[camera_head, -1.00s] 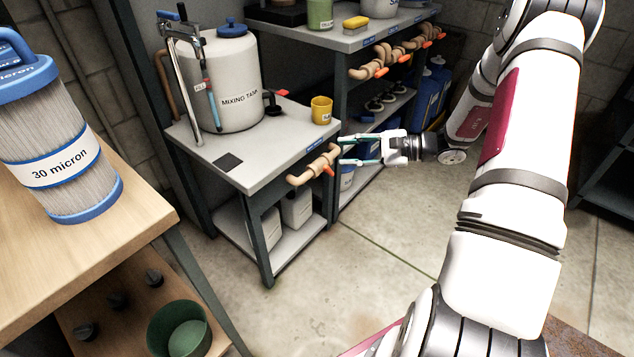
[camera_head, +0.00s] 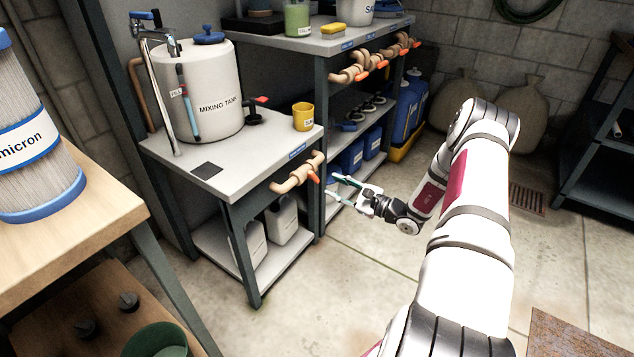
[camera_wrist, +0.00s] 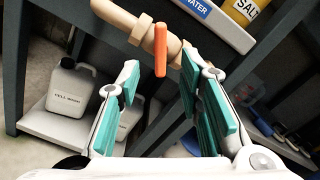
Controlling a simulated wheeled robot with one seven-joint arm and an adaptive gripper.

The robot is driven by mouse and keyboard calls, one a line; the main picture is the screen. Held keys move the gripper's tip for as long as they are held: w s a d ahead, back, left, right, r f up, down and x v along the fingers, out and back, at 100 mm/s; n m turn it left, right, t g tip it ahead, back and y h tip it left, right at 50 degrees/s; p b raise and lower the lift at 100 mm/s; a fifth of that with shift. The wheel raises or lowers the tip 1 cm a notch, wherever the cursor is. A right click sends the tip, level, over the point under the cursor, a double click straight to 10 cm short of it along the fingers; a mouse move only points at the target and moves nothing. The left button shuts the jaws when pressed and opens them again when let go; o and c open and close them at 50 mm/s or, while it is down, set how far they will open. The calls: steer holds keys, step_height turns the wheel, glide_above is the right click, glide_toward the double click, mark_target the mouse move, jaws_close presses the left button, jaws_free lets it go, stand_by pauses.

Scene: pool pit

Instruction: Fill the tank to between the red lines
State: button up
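The white mixing tank (camera_head: 208,95) stands on the grey bench (camera_head: 235,165) with a blue cap. A tall metal tap (camera_head: 158,85) stands at its left. An upright gauge (camera_head: 189,108) with blue in it is on its front; I cannot make out red lines or the level. A tan pipe valve (camera_head: 297,175) with an orange handle (camera_head: 314,178) sits on the bench's front edge, under a blue WATER label (camera_wrist: 195,6). My gripper (camera_head: 345,188) is open and empty, right of the valve. In the wrist view the orange handle (camera_wrist: 160,52) hangs beyond and between the teal fingers, apparently untouched.
A yellow cup (camera_head: 303,117) and a small red-handled outlet (camera_head: 258,112) are by the tank. White jugs (camera_head: 283,222) stand on the lower shelf. Another shelf unit with several orange-handled valves (camera_head: 372,65) is behind. A wooden table with a filter (camera_head: 40,150) is left. Floor ahead is clear.

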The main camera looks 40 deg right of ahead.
mark_target(316, 177)
steer(key=b+x, duration=0.1)
steer(key=x, duration=0.6)
steer(key=shift+w+b, duration=0.2)
steer(key=shift+b, duration=0.15)
jaws_close()
